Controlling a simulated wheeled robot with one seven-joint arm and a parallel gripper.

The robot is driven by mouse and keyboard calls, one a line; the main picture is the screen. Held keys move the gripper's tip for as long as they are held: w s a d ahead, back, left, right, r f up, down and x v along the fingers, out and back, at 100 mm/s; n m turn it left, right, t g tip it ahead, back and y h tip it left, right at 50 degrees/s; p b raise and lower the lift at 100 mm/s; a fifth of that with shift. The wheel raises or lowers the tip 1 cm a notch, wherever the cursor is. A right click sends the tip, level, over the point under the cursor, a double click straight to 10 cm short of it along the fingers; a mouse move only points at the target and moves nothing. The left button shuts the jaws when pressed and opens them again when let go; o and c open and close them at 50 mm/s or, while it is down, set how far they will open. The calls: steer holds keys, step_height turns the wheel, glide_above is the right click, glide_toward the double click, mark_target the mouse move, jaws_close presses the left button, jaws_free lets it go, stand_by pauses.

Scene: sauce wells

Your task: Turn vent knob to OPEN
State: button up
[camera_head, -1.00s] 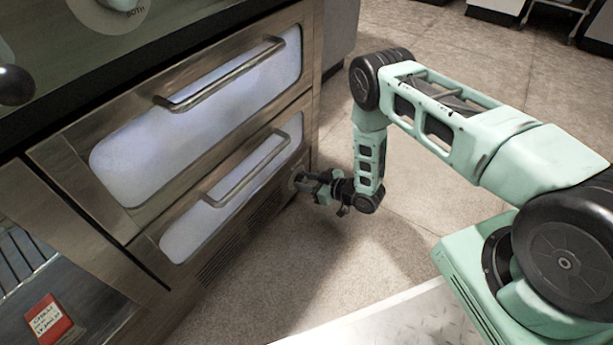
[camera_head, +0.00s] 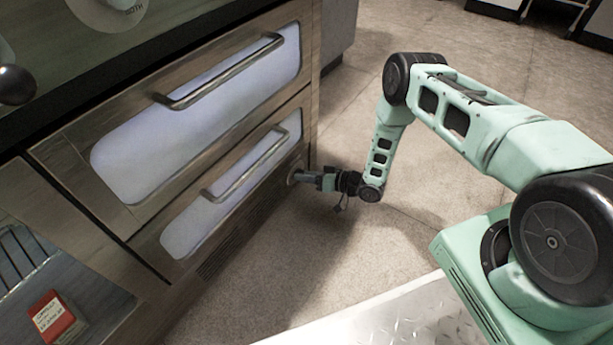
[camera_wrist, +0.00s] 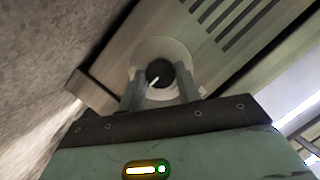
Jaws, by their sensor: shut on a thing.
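The vent knob (camera_wrist: 160,71) is a small dark round knob with a white pointer line, set in a pale round plate (camera_wrist: 183,52). In the wrist view the pointer slants toward the lower left; I cannot read any OPEN label. My gripper (camera_wrist: 161,88) has one finger on each side of the knob and is shut on it. In the head view my gripper (camera_head: 308,181) reaches the lower right corner of the drawer unit's front, at the round plate (camera_head: 294,174). The knob itself is hidden there by the fingers.
Two steel drawers with frosted windows and bar handles, the upper (camera_head: 225,75) and lower (camera_head: 245,168), are shut beside the knob. Vent slots (camera_wrist: 235,18) lie near the plate. A red box (camera_head: 55,318) lies on an open shelf at lower left. The floor (camera_head: 400,240) is clear.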

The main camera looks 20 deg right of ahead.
steer(key=shift+s+f, duration=0.1)
stand_by(0.3)
steer(key=o, duration=1)
steer(key=shift+c, duration=0.2)
steer(key=shift+d, duration=0.1)
steer(key=p+v, duration=0.7)
steer(key=v, duration=1)
steer(key=shift+s, duration=0.1)
